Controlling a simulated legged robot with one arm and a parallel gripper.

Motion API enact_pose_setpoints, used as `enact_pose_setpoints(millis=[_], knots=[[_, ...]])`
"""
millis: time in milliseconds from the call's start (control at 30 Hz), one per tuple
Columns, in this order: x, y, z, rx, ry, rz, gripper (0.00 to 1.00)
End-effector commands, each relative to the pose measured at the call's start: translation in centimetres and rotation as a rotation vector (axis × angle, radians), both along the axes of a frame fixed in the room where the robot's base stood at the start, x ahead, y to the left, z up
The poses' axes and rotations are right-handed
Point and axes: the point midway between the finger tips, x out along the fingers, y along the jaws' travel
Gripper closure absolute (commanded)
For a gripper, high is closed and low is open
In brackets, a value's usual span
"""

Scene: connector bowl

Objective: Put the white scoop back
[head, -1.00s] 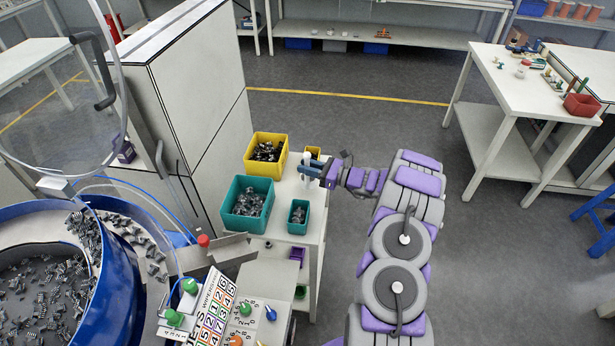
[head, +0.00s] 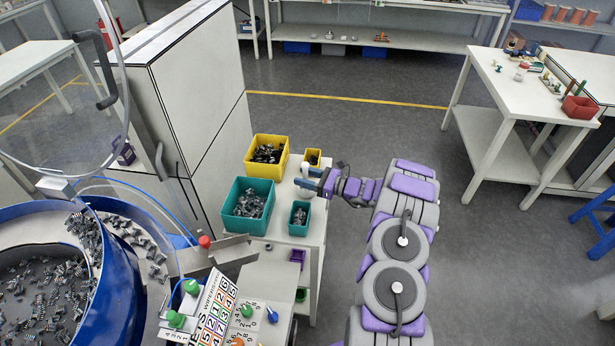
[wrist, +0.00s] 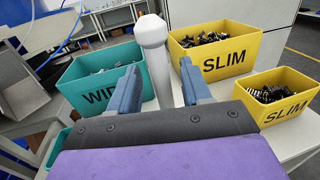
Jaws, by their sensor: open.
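The white scoop shows in the wrist view as a pale upright handle with a round knob (wrist: 152,31) on top. The handle stands between the two blue fingers of my gripper (wrist: 160,68), which are apart. I see no clear grip on it; its lower part is hidden behind the gripper body. In the head view my gripper (head: 316,185) is over the small white table, beside the bins. The white of the scoop (head: 305,169) is small there and partly covered by the gripper.
A teal WIDE bin (wrist: 95,89) is left of the handle. A large yellow SLIM bin (wrist: 222,62) and small yellow SLIM bin (wrist: 270,115) are right. A small teal bin (head: 299,228) is near the gripper. A blue bowl feeder (head: 128,285) stands at left.

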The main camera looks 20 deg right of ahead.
Motion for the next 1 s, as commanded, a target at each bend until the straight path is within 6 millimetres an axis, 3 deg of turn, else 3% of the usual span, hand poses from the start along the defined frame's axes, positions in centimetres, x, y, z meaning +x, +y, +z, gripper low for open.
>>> enact_pose_setpoints(millis=[267,700,1000], knots=[[-0.4,-0.8,0.3,0.004,0.0,-0.002,0.52],[-6.4,-6.4,0.3,0.003,0.0,-0.002,0.52],[-8.5,-8.4,0.1,0.001,0.001,0.0,0.52]])
